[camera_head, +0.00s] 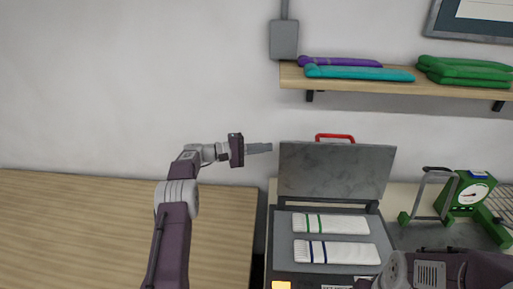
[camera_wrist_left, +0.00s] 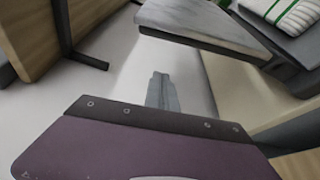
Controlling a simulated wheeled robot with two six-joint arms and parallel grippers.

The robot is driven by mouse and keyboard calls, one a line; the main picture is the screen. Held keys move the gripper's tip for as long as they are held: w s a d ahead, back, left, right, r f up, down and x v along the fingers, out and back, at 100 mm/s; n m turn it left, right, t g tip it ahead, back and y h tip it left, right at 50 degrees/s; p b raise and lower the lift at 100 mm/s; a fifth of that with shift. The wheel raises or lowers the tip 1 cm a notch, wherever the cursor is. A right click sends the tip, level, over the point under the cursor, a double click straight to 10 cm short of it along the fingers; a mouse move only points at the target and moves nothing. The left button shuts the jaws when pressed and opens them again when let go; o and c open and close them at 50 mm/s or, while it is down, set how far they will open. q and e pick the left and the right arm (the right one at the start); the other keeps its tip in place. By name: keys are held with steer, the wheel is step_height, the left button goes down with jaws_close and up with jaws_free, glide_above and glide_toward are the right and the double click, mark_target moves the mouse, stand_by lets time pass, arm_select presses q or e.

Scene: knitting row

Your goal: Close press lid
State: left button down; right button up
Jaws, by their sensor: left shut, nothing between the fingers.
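The press lid (camera_head: 335,172) is a grey plate with a red handle (camera_head: 334,138) on its far edge. It stands raised, tilted up at the back of the press (camera_head: 283,240). Two folded white socks, one with green stripes (camera_head: 330,224) and one with blue stripes (camera_head: 337,252), lie flat on the press bed. My left gripper (camera_head: 262,148) is shut and empty, left of the lid's upper left corner and apart from it. In the left wrist view its fingertips (camera_wrist_left: 160,80) are together, with the lid (camera_wrist_left: 200,27) beyond. My right arm shows at the lower right; its fingertips are hidden.
A wooden table (camera_head: 110,225) at left is clear. A wall shelf (camera_head: 390,84) above holds folded purple, teal and green textiles. A green scale (camera_head: 470,194) and a grey-framed device (camera_head: 432,198) stand right of the press. A grey box (camera_head: 284,40) hangs on the wall.

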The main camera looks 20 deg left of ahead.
arm_select(q)
steer(key=shift+s+d+r+p, duration=0.1)
steer(key=shift+s+d+p, duration=0.2)
steer(key=shift+d, duration=0.45)
steer(key=shift+s+d+r+p, duration=0.1)
steer(key=shift+s+d+p, duration=0.2)
steer(key=shift+d, duration=0.4)
steer(key=shift+s+d+r+p, duration=0.1)
steer(key=shift+s+d+p, duration=0.2)
steer(key=shift+d, duration=0.45)
steer(key=shift+f, duration=0.1)
